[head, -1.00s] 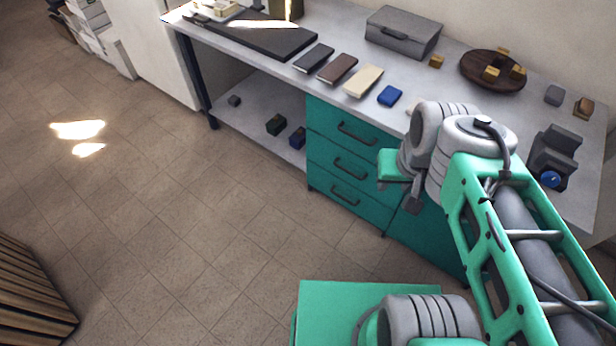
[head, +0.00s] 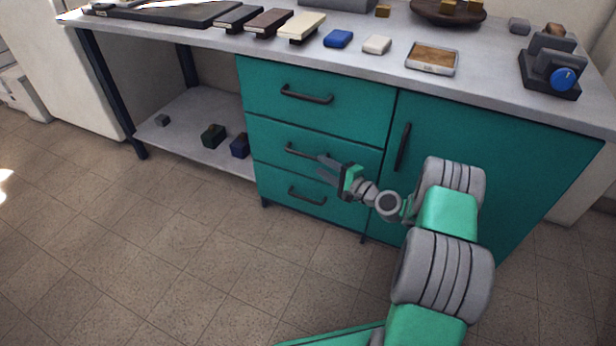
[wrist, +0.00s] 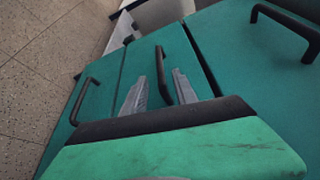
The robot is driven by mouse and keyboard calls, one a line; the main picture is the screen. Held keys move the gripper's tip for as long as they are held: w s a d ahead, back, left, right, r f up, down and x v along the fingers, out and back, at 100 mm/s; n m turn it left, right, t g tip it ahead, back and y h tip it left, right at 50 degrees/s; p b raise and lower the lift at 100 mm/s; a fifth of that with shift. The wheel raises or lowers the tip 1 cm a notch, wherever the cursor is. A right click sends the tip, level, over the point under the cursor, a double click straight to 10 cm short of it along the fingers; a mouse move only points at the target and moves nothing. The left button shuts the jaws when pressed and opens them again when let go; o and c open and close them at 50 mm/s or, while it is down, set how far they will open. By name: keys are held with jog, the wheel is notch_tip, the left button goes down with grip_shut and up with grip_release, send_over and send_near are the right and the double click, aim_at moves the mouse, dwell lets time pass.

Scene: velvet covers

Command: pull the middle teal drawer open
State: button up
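The middle teal drawer (head: 270,138) sits between the top and bottom drawers and looks flush with the cabinet front. Its dark bar handle (head: 298,151) is partly covered by my gripper in the head view. My gripper (head: 322,167) is in front of this drawer, at the right end of the handle. In the wrist view my gripper (wrist: 158,92) has its two grey fingers apart, with the middle drawer's handle (wrist: 160,65) showing between them. The gripper looks open; I cannot tell whether a finger touches the handle.
The top drawer handle (head: 306,95) and bottom drawer handle (head: 306,196) are close above and below. A cabinet door with a vertical handle (head: 402,148) is to the right. The worktop (head: 385,70) holds several small items. The floor (head: 190,260) in front is clear.

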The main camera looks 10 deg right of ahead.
aim_at(308, 156)
jog(key=b+x, duration=0.2)
jog(key=x, duration=0.5)
jog(key=shift+w+a+f, duration=0.1)
jog(key=shift+w, duration=0.3)
jog(key=shift+c, duration=0.4)
grip_shut()
dwell(0.5)
